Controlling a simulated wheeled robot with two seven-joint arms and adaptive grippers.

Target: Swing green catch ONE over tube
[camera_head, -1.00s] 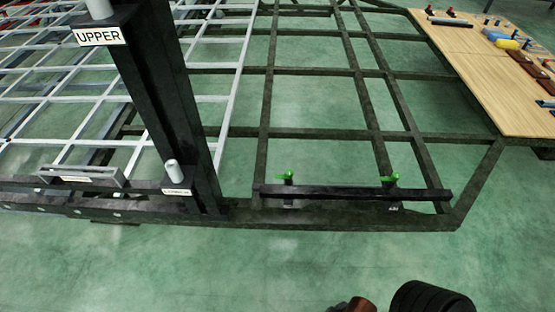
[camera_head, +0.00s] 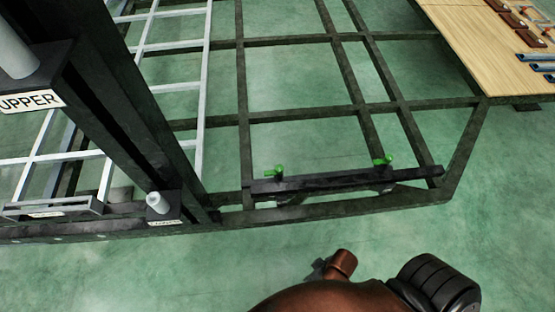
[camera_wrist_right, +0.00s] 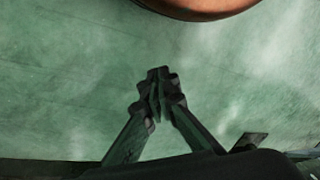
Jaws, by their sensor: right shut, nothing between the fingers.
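A long dark tube (camera_head: 340,182) lies along the near side of the dark chassis frame in the head view. Two small green catches stand at its far edge, a left one (camera_head: 274,171) and a right one (camera_head: 383,161). I cannot read which is ONE, nor tell whether either lies across the tube. My right gripper (camera_wrist_right: 158,82) is shut and empty above the green floor in the right wrist view, apart from the tube and catches. Its fingertips do not show clearly in the head view, where my arm fills the bottom. My left gripper is out of view.
A dark post with an UPPER label (camera_head: 30,101) rises at the left, beside a white lattice (camera_head: 205,90). A short post with a white peg (camera_head: 158,203) stands at its foot. A wooden table (camera_head: 480,50) with tools is at the upper right. Open floor lies before the frame.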

